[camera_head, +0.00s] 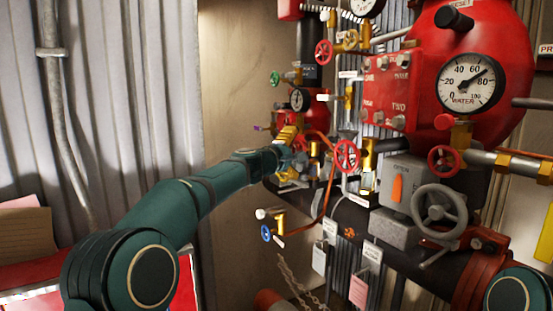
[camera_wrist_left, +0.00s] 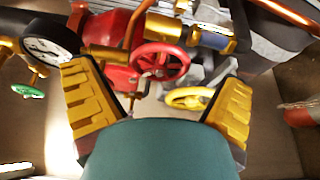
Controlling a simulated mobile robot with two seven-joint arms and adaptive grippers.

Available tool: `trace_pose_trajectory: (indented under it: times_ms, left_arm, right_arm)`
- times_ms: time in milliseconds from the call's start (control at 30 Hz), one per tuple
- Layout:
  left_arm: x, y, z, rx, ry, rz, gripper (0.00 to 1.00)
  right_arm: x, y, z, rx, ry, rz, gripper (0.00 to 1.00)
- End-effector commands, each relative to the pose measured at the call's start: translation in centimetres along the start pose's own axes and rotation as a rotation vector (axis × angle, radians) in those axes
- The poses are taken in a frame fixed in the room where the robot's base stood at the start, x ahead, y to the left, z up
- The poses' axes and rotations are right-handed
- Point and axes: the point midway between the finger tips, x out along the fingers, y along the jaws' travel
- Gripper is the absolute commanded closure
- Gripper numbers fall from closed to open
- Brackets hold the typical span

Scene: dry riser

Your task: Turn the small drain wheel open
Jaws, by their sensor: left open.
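Several small handwheels show on the pipework, and I cannot tell which is the drain wheel. In the left wrist view a red wheel (camera_wrist_left: 160,62) lies between and beyond the fingertips, with a yellow wheel (camera_wrist_left: 190,98) close to the right finger and a green wheel (camera_wrist_left: 27,91) at the far left. In the head view are a blue wheel (camera_head: 266,233) low down and a red wheel (camera_head: 346,156) right of my gripper. My left gripper (camera_head: 290,158), also in the wrist view (camera_wrist_left: 155,78), is open, with nothing held between its yellow fingers. My right gripper is out of view.
A large red valve body (camera_head: 425,75) with a water gauge (camera_head: 469,82) stands at the right. Below it is a large grey handwheel (camera_head: 440,209). Tags (camera_head: 358,290) and a chain (camera_head: 297,285) hang below the pipes. Corrugated wall (camera_head: 130,90) lies to the left.

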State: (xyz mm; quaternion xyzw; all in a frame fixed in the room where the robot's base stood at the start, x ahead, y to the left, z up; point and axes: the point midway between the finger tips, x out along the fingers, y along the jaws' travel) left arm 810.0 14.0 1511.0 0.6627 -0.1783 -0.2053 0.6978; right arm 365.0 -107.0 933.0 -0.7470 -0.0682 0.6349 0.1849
Motion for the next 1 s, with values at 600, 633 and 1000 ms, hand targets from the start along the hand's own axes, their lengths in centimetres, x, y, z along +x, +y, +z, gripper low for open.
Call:
trace_pose_trajectory:
  times_ms: [600,633,1000]
  left_arm:
    - [-8.6,0.1,0.0,-0.001,0.0,0.0,0.03]
    - [-8.9,0.1,0.0,0.001,0.0,0.0,0.03]
    - [-9.7,0.0,0.0,0.001,0.0,0.0,0.03]
  right_arm:
    - [0.0,0.0,0.0,0.0,0.0,0.0,0.53]
    - [0.0,0.0,0.0,0.0,0.0,0.0,0.53]
    - [0.0,0.0,0.0,0.0,0.0,0.0,0.53]
